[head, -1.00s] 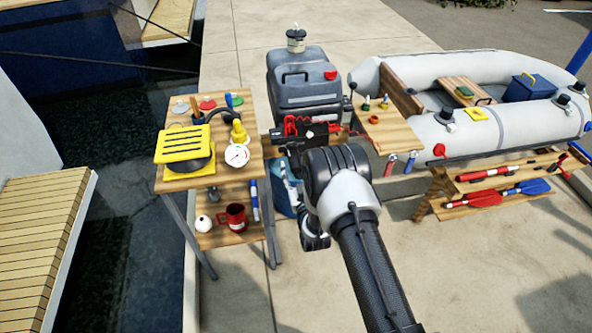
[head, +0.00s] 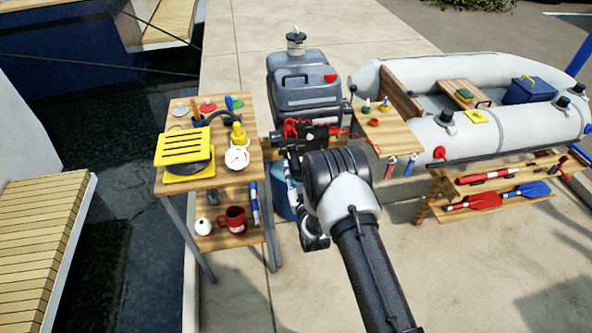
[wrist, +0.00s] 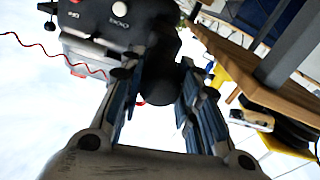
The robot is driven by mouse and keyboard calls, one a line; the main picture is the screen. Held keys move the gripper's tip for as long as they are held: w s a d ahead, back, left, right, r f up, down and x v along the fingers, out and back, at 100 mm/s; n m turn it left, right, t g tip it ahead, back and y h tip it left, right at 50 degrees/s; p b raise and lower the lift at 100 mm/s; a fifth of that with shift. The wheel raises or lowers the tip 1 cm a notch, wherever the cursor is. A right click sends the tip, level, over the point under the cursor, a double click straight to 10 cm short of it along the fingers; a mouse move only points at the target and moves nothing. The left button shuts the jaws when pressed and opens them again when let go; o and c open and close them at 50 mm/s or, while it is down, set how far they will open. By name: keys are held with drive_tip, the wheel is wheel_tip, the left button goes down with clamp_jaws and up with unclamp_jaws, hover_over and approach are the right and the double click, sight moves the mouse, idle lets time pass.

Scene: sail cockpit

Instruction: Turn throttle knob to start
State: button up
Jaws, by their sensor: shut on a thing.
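In the wrist view, a dark round throttle knob (wrist: 158,88) sits at the end of a dark motor unit (wrist: 115,22) with white lettering and a red coiled cord. My gripper (wrist: 158,76) has its two blue-padded fingers on either side of the knob, shut on it. The knob's pointer and any start mark are hidden or too small to read. In the head view, the motor unit (head: 318,131) shows beyond my wrist, with red parts beside it. My arm hides the knob there.
A wooden stand (head: 196,184) with a yellow-topped device (head: 183,147), a gauge (head: 237,157) and a red mug (head: 233,220) is close on the left. A small wooden table (head: 392,140) and the inflatable boat (head: 480,140) are on the right.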

drive_tip(key=shift+m, duration=0.4)
drive_tip(key=shift+c, duration=0.5)
drive_tip(key=m, duration=0.2)
drive_tip(key=shift+m, duration=2.5)
drive_tip(key=o, duration=1.1)
